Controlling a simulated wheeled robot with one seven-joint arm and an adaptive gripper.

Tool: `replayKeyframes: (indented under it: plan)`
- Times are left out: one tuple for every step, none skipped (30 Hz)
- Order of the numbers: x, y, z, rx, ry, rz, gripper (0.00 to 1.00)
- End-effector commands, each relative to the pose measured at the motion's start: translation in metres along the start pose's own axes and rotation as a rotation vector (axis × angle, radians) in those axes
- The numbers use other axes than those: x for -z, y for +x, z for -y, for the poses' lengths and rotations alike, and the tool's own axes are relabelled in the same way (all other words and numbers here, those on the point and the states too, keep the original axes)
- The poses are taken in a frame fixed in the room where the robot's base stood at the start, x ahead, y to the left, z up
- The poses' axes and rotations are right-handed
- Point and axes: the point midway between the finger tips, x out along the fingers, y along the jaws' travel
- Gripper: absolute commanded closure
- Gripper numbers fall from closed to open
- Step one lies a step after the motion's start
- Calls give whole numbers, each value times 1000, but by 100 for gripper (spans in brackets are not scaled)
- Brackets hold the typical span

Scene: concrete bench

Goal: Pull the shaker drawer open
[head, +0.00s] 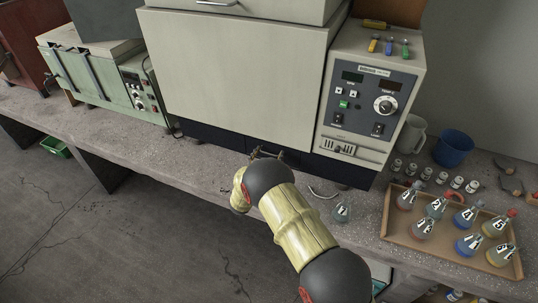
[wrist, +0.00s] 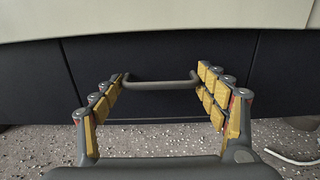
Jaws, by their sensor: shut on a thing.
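The shaker is a large cream cabinet (head: 235,75) on the bench, with a dark blue strip along its base. The drawer front (wrist: 160,52) is the middle dark panel of that strip, between two vertical seams. It looks level with the panels beside it. A grey bar handle (wrist: 160,85) crosses the drawer front. My gripper (head: 266,154) reaches the handle from the front. In the head view my arm hides part of the drawer area.
A small flask (head: 342,211) and a white curved piece (head: 322,193) lie right of my arm. Further right are a tray (head: 386,232) of flasks, several vials and a blue cup (head: 453,148).

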Motion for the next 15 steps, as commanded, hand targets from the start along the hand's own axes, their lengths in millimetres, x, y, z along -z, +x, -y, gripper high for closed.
replayKeyframes:
  plan:
    - [0, 0, 1, 2, 3, -1, 62]
    - [0, 0, 1, 2, 3, -1, 64]
    - [0, 0, 1, 2, 3, -1, 66]
    - [0, 0, 1, 3, 3, -1, 68]
    - [0, 0, 1, 3, 4, -1, 69]
    - [1, 0, 1, 3, 4, -1, 72]
    - [1, 0, 1, 3, 4, -1, 72]
    - [1, 0, 1, 3, 4, -1, 72]
    - [1, 0, 1, 3, 4, -1, 72]
    - [1, -1, 1, 3, 4, -2, 72]
    - [1, -2, 1, 3, 4, -2, 72]
    - [0, -4, 1, 2, 4, -2, 72]
    - [0, -6, 1, 2, 4, -2, 72]
    - [0, -9, 1, 2, 4, -2, 73]
    - [0, -13, 1, 2, 4, -3, 73]
